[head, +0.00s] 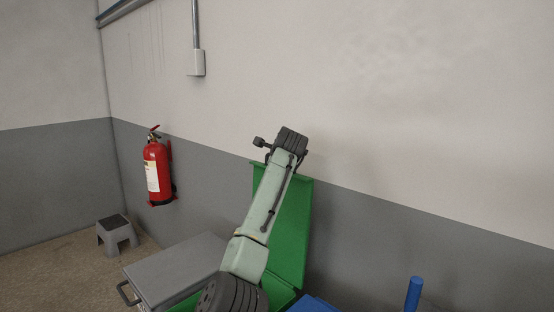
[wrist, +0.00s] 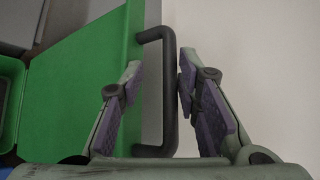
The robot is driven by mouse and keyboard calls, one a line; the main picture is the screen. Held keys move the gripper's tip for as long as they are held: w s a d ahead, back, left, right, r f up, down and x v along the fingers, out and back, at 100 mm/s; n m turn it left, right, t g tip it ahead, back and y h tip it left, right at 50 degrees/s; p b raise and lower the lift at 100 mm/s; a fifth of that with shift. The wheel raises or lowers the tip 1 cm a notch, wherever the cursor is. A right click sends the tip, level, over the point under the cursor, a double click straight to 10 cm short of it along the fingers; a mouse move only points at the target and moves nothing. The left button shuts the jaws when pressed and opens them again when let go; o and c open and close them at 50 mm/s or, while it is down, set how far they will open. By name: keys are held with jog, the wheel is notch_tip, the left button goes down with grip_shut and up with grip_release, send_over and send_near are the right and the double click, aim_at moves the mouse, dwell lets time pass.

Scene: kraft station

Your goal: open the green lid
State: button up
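The green lid (head: 293,232) stands raised, close to upright, in front of the wall in the head view. My arm covers much of its left side. In the wrist view the lid (wrist: 80,90) fills the left part, with a black bar handle (wrist: 171,95) along its edge. My gripper (wrist: 160,66) is open. Its fingertips are apart, and the handle's bar shows between them without a visible grip. How deep the bar lies between the fingers is hard to tell. In the head view the fingers are hidden behind my wrist. Part of the green box (head: 281,298) shows below the lid.
A grey-lidded box (head: 178,268) with a black handle stands to the left of the green one. Something blue with an upright post (head: 413,294) is at the lower right. A red fire extinguisher (head: 157,172) hangs on the wall, and a grey step stool (head: 116,236) stands in the corner.

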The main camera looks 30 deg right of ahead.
jog(key=v, duration=1.2)
